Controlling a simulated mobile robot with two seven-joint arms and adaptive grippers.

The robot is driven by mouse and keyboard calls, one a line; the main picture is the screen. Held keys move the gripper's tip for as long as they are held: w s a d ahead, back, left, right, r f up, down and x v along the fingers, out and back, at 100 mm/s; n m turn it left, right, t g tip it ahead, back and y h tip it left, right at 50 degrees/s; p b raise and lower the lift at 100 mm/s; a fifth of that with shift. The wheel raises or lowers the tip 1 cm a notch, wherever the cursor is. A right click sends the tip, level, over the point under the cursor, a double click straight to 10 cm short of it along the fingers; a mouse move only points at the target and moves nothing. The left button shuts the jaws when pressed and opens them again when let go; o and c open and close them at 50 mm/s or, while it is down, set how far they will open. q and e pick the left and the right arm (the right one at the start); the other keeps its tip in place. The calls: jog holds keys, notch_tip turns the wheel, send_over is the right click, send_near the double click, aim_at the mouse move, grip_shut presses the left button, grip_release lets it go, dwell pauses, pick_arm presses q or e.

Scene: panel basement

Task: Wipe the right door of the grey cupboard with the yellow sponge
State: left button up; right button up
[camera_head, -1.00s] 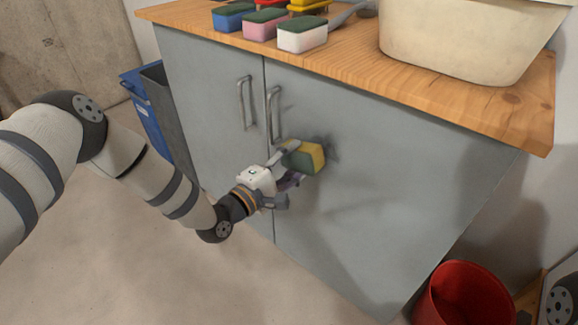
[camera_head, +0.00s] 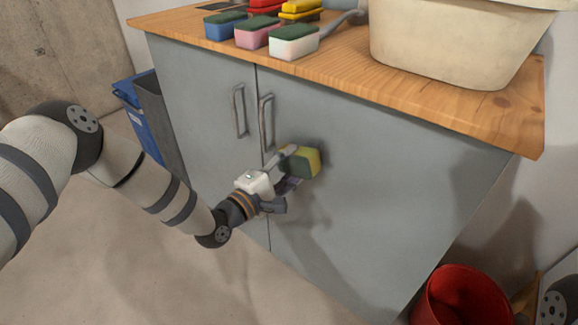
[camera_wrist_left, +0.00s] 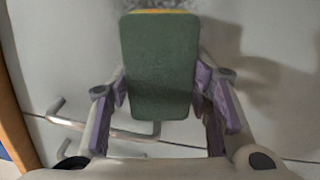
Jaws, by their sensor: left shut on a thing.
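The yellow sponge (camera_head: 308,162) has a green scouring side and is held by my left gripper (camera_head: 290,168) at the right door (camera_head: 400,190) of the grey cupboard, just right of that door's handle (camera_head: 267,122). In the left wrist view the green side of the sponge (camera_wrist_left: 160,65) fills the middle, between the two purple-padded fingers (camera_wrist_left: 160,95). Its yellow face points at the door; whether it touches the door is hard to tell. A dark smudge shows on the door around and above the sponge, partly hidden behind it. My right gripper is not seen.
On the wooden top (camera_head: 340,75) lie several sponges, among them a white one (camera_head: 293,41), and a beige basin (camera_head: 450,40). A red bucket (camera_head: 462,298) stands at the lower right. Blue (camera_head: 135,108) and grey bins stand left of the cupboard. Floor in front is clear.

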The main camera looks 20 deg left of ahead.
pick_arm(q)
jog(key=shift+w+d, duration=0.2)
jog(key=shift+w, duration=0.2)
